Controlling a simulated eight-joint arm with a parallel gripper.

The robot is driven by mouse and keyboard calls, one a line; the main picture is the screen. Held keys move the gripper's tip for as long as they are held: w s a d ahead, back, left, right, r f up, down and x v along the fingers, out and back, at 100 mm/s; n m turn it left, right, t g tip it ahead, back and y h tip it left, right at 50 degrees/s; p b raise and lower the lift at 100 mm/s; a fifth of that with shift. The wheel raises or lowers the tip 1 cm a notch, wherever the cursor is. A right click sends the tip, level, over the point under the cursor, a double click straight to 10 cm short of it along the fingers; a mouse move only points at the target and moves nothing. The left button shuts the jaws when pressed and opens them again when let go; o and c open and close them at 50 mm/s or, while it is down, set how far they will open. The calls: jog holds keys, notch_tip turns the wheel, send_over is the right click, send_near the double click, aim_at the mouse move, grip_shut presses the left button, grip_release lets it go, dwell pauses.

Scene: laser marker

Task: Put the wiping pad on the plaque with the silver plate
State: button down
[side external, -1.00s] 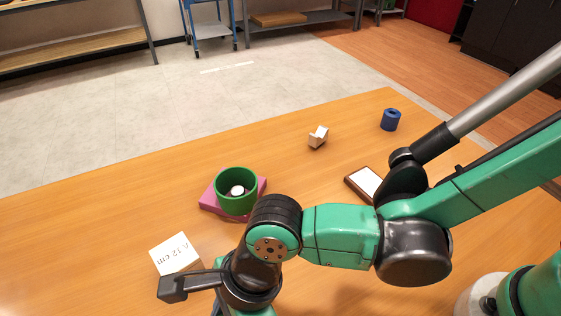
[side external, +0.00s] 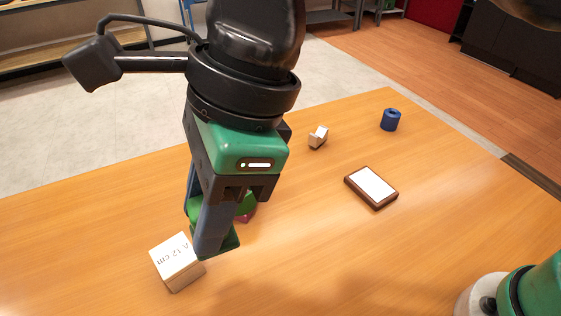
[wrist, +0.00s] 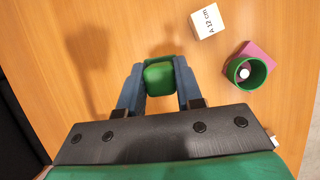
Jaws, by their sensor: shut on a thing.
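My gripper (side external: 214,225) is shut on a small green block, which looks like the wiping pad (wrist: 159,76); it sits between the two fingertips in the wrist view. In the side view its green edge shows at the fingertips, partly hidden by the fingers. It is held above the table, beside the white box. The plaque (side external: 352,186) lies flat on the table to the right of my gripper, with a brown frame and a pale silver plate (side external: 371,185) on top. The plaque is not in the wrist view, and nothing rests on it.
A white box (side external: 176,264) marked "A 12 cm" stands near the fingers. A green cup (wrist: 232,73) with a white piece inside stands on a pink base (wrist: 253,50). A pale notched block (side external: 318,138) and a blue cylinder (side external: 390,121) stand farther back. Table around the plaque is clear.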

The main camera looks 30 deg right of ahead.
jog(key=w+d+m, duration=0.2)
jog(key=w+d, duration=0.4)
jog(key=d, duration=0.1)
jog(key=r+m+t+h, duration=0.1)
jog(key=m+t, duration=0.2)
jog(key=m, duration=0.4)
send_over(363, 181)
jog(key=s+d, duration=0.1)
notch_tip(363, 181, down, 19)
jog(key=shift+s+f, duration=0.15)
jog(key=c, duration=0.6)
grip_release()
jog(key=shift+f, duration=0.1)
